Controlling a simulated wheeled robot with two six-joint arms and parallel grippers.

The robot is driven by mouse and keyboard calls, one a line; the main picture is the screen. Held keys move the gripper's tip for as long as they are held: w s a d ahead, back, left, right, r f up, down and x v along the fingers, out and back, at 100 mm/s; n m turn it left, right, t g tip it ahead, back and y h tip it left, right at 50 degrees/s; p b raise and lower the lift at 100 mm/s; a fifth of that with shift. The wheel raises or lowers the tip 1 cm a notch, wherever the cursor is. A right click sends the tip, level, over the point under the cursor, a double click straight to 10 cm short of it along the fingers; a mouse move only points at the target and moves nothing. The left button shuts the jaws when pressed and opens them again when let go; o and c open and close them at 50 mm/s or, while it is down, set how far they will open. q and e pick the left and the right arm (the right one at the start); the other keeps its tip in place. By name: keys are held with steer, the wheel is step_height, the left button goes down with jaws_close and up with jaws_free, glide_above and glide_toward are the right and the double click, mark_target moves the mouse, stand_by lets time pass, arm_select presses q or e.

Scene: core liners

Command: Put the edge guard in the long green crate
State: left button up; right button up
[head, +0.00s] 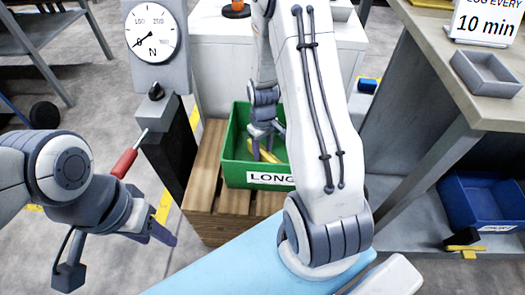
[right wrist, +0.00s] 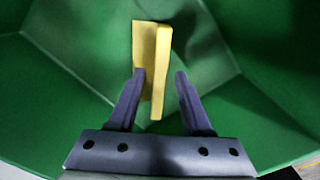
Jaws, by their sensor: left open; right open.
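The long green crate (head: 236,171) stands on a wooden pallet, with a white label reading "LONG" partly hidden by my right arm. A yellow angled edge guard (head: 268,152) lies inside it. The guard also shows in the right wrist view (right wrist: 153,65), against the green crate walls. My right gripper (head: 263,152) reaches down into the crate and is open. In the right wrist view its fingers (right wrist: 160,75) are apart, and the guard shows between and beyond them, nearer the left finger. Whether that finger touches the guard I cannot tell. My left gripper (head: 168,238) is open and empty at the left.
A blue bin (head: 482,204) sits on the right shelf. A grey tray (head: 487,73) and a "10 min" sign (head: 485,22) are on the bench.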

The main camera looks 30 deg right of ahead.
mark_target(263, 152)
step_height(263, 152, up, 10)
steer(key=r+p, duration=0.1)
steer(key=p, duration=0.3)
steer(key=s+a+r+n, duration=0.15)
steer(key=a+r, duration=0.25)
steer(key=a, duration=0.4)
steer(key=s+a+r+n, duration=0.1)
steer(key=s+a+r, duration=0.25)
steer(key=a, duration=0.45)
steer(key=s+a+r+n, duration=0.1)
steer(key=s+a+r, duration=0.1)
steer(key=s+a, duration=0.2)
steer(key=s+a+r+n+y, duration=0.1)
steer(key=s+a+r+n, duration=0.1)
steer(key=s, duration=0.7)
steer(key=shift+s+a+r, duration=0.15)
steer(key=shift+a+r, duration=0.65)
steer(key=shift+a, duration=0.05)
step_height(263, 152, up, 29)
steer(key=p, duration=2.8)
